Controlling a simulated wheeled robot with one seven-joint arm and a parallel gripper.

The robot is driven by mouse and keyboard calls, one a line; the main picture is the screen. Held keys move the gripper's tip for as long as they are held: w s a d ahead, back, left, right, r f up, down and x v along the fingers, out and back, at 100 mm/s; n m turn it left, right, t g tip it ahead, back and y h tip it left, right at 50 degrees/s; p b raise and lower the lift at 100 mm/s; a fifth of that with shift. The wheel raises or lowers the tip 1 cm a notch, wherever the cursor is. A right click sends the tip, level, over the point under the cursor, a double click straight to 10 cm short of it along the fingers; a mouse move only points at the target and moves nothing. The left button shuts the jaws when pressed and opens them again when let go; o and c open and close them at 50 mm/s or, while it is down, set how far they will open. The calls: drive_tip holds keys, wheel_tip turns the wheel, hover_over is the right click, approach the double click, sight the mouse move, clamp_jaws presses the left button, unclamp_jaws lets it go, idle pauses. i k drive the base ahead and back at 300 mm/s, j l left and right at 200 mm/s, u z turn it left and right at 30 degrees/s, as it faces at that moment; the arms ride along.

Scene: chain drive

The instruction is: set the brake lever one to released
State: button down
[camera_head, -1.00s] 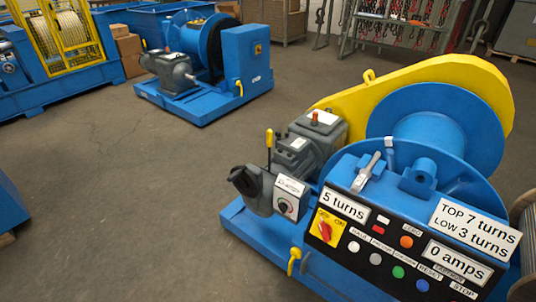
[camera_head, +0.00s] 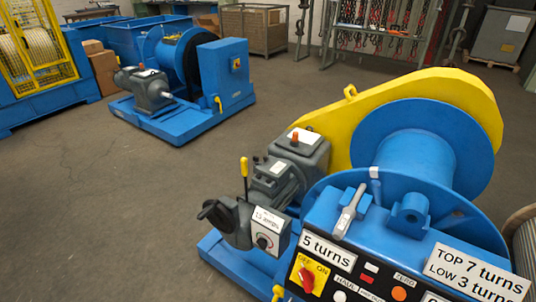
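The near blue winch carries two levers, and I cannot tell which is brake lever one. A lever with a yellow grip (camera_head: 243,166) stands upright beside the grey motor and gearbox. A pale grey lever (camera_head: 349,212) leans on top of the black control panel (camera_head: 350,270), left of the drum, its upper end tilted to the right. No label naming either lever is readable. My gripper is not in view.
The panel has a red switch (camera_head: 305,279) on a yellow OFF/ON plate and a "5 turns" label (camera_head: 327,249). The blue drum (camera_head: 412,160) and yellow guard (camera_head: 420,95) stand behind. A second blue winch (camera_head: 222,85) stands farther back. Open floor (camera_head: 90,210) lies left.

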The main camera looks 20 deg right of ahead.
sight(243, 160)
drive_tip(key=i+j+z, duration=0.4)
drive_tip(key=i+j, duration=0.15)
drive_tip(key=j, duration=0.15)
drive_tip(key=i+j+z, duration=0.2)
drive_tip(key=j, duration=0.2)
drive_tip(key=i+j, duration=0.2)
drive_tip(key=j, duration=0.15)
drive_tip(key=i+j, duration=0.2)
drive_tip(key=j, duration=0.15)
drive_tip(key=i+j, duration=0.2)
drive_tip(key=j, duration=0.15)
drive_tip(key=i+j+z, duration=0.1)
drive_tip(key=j, duration=0.25)
drive_tip(key=i+j, duration=0.25)
drive_tip(key=j, duration=0.15)
drive_tip(key=i+j, duration=0.2)
drive_tip(key=j, duration=0.15)
drive_tip(key=i+j, duration=0.15)
drive_tip(key=j, duration=0.25)
drive_tip(key=i+j, duration=0.2)
drive_tip(key=j, duration=0.15)
drive_tip(key=z, duration=0.05)
